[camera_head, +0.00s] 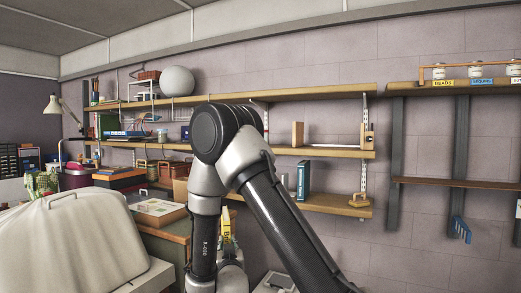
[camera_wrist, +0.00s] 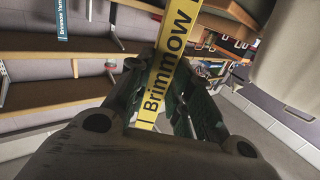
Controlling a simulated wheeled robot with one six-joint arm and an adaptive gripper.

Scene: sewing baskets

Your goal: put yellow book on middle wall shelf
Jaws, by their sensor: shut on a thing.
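The yellow book (camera_head: 227,222), with "Brimmow" lettering, is largely hidden behind my arm in the head view. In the wrist view the yellow book (camera_wrist: 166,78) stands between the dark fingers of my gripper (camera_wrist: 172,92), which is shut on it. In the head view my gripper (camera_head: 229,244) is low, beneath the wall shelves and partly hidden by my arm. The middle wall shelf (camera_head: 335,153) is a wooden board above and to the right of the book. A wooden bookend (camera_head: 297,134) and another wooden piece (camera_head: 368,140) stand on it, with bare board between them.
The top shelf (camera_head: 320,91) is above, the lower shelf (camera_head: 335,205) below. A blue book (camera_head: 303,180) and a wooden object (camera_head: 359,201) are on the lower one. A covered machine (camera_head: 75,245) fills the front left. A workbench with boxes lies behind it.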

